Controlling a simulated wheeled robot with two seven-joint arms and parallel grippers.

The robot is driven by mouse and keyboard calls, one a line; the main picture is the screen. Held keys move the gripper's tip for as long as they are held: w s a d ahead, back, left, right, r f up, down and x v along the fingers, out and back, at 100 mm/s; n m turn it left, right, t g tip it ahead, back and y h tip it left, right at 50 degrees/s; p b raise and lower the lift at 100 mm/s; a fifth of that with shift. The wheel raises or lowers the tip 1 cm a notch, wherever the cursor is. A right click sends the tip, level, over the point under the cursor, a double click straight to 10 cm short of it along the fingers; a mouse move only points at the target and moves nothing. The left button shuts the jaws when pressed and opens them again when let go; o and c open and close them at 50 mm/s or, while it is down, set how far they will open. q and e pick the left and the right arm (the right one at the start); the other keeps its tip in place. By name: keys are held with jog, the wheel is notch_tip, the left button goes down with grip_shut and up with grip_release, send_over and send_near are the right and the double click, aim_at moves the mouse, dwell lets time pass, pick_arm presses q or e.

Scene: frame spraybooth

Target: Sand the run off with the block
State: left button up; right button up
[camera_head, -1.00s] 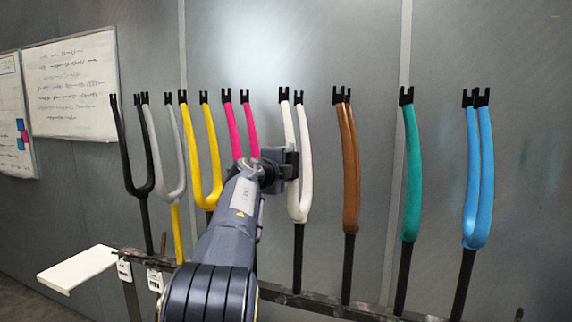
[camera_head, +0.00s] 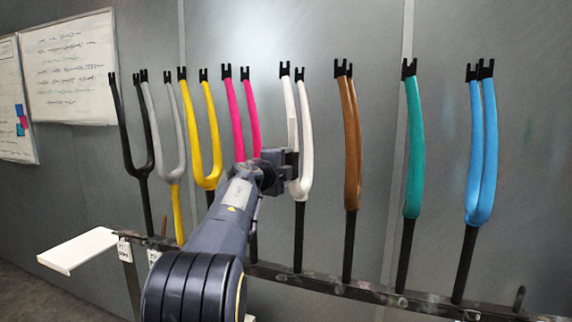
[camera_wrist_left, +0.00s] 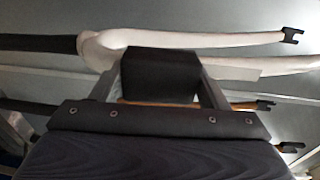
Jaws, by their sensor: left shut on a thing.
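My left gripper (camera_head: 288,166) is in front of the white fork (camera_head: 305,150), at its lower legs just above the crown. In the left wrist view the gripper (camera_wrist_left: 163,80) is shut on a dark block (camera_wrist_left: 160,75), with a grey finger on either side. The white fork (camera_wrist_left: 200,40) lies right behind the block there. A pale flat strip (camera_wrist_left: 236,70) shows beside the block, and I cannot tell what it belongs to. Whether the block touches the fork is hidden, and I cannot make out a paint run. My right gripper is not in view.
Several other forks stand in a row on a dark rail (camera_head: 330,285), with the pink fork (camera_head: 236,120) to the left and the brown fork (camera_head: 350,140) to the right. A white shelf (camera_head: 75,250) juts out at the lower left. A whiteboard (camera_head: 70,70) hangs behind.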

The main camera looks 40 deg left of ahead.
pick_arm(q)
jog(key=shift+f, duration=0.1)
jog(key=p+v, duration=0.1)
jog(key=v, duration=0.2)
jog(key=p+v, duration=0.1)
jog(key=v, duration=0.1)
jog(key=shift+s, duration=0.45)
jog(key=shift+p+v, duration=1.3)
jog(key=shift+v, duration=0.2)
